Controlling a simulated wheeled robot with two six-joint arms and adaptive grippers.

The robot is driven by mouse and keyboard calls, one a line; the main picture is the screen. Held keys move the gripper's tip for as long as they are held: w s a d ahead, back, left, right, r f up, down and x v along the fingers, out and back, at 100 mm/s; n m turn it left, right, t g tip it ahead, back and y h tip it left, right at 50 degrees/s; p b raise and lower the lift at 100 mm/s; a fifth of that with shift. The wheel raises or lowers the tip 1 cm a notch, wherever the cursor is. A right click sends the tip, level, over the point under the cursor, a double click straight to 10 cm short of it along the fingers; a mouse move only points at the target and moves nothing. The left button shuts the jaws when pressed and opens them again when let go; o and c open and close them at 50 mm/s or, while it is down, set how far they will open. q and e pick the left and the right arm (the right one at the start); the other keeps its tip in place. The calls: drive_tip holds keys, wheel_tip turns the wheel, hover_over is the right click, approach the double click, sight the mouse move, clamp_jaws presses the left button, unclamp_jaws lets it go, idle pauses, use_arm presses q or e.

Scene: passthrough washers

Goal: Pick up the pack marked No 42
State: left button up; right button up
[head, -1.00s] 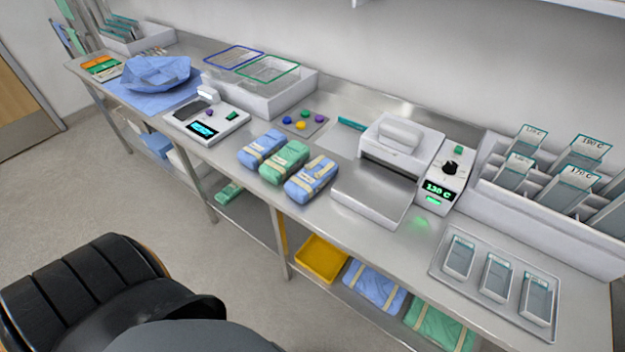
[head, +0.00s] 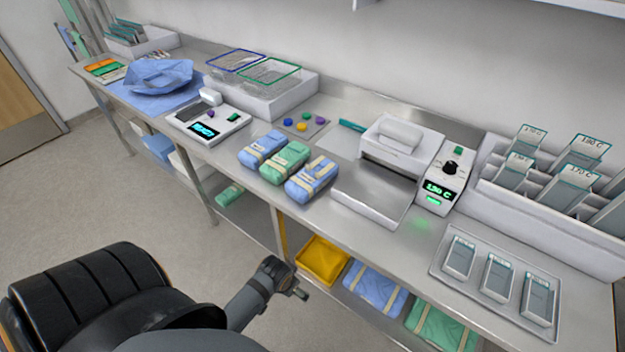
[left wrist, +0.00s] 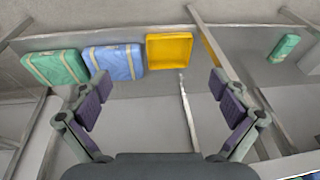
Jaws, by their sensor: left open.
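Three wrapped packs lie side by side on the steel bench in the head view: a blue pack (head: 262,149), a green pack (head: 285,161) and another blue pack (head: 312,180). Each has pale tape bands; no number is readable. On the lower shelf are a blue pack (head: 375,288), a green pack (head: 440,325) and a small green pack (head: 230,194), also unreadable. My left gripper (head: 299,291) is in front of the bench, below its top and apart from all packs. In the left wrist view the gripper (left wrist: 160,84) is open and empty, facing the lower shelf. My right gripper is not seen.
A yellow tray (head: 322,261) sits on the lower shelf. A white sealing device (head: 370,195) stands right of the bench packs, a scale (head: 205,126) to their left. A metal tray (head: 478,302) holds pouches at the right. Bench legs (head: 280,240) stand near my left arm.

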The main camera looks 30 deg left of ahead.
use_arm(q)
wheel_tip(320, 180, up, 7)
drive_tip(key=w, duration=0.2)
drive_tip(key=m+t+h, duration=0.1)
drive_tip(key=t, duration=0.1)
approach(304, 180)
drive_tip(key=shift+w+a+f, duration=0.35)
drive_tip(key=shift+a+f, duration=0.05)
drive_tip(key=shift+h, duration=0.3)
drive_tip(key=x, duration=0.4)
drive_tip(key=shift+s+d+f, duration=0.1)
drive_tip(key=shift+d+f, duration=0.05)
drive_tip(key=shift+f, duration=0.1)
drive_tip(key=shift+w+f, duration=0.25)
drive_tip(key=shift+f, duration=0.2)
drive_tip(key=shift+f+p, duration=0.1)
drive_tip(key=shift+p, duration=0.25)
drive_tip(key=p+x, duration=0.1)
drive_tip(key=x, duration=0.3)
drive_tip(key=shift+d, duration=0.1)
drive_tip(key=shift+w+f, duration=0.25)
drive_tip(key=shift+f, duration=0.15)
drive_tip(key=shift+s, duration=0.1)
drive_tip(key=c, duration=0.4)
drive_tip(key=shift+r, duration=0.1)
drive_tip(key=c, duration=1)
